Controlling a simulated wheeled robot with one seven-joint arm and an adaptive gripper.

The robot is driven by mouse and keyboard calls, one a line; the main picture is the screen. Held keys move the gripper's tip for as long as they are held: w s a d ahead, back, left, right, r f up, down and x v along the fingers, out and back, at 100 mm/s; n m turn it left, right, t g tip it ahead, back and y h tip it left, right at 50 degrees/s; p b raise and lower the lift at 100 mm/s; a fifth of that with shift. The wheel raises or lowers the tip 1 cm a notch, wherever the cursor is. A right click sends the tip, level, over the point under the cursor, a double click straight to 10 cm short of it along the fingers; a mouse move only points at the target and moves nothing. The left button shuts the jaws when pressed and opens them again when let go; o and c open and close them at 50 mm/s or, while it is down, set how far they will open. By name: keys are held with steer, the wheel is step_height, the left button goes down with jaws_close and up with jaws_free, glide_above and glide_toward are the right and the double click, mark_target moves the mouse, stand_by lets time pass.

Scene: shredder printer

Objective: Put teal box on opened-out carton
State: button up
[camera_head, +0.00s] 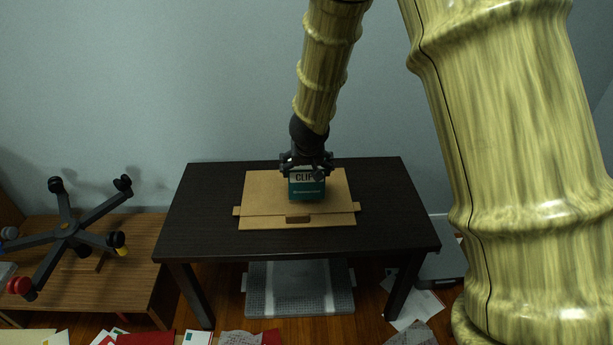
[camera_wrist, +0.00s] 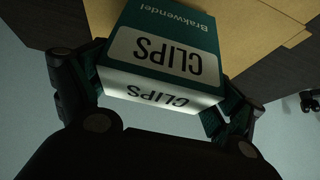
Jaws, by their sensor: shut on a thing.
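The teal box (camera_head: 307,187), marked CLIPS, is held in my gripper (camera_head: 306,166) over the middle of the opened-out carton (camera_head: 262,196). The carton lies flat and brown on the dark table. In the wrist view the teal box (camera_wrist: 172,38) sits between both fingers of my gripper (camera_wrist: 155,95), which is shut on it. The opened-out carton (camera_wrist: 262,25) shows behind it there. I cannot tell whether the box's underside touches the carton.
The dark table (camera_head: 385,215) has bare room on both sides of the carton. An upturned swivel-chair base (camera_head: 70,232) lies on a low wooden table (camera_head: 140,265) at left. Papers (camera_head: 415,308) litter the floor. A grey item (camera_head: 300,290) is beneath the dark table.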

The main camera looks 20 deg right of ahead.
steer(key=shift+f+b, duration=0.45)
steer(key=shift+f, duration=0.9)
steer(key=shift+f, duration=0.15)
steer(key=o, duration=0.8)
steer(key=shift+c, duration=0.2)
steer(key=shift+s+r, duration=0.15)
steer(key=shift+r, duration=0.4)
steer(key=p+v, duration=0.4)
steer(key=v, duration=0.7)
steer(key=shift+s, duration=0.1)
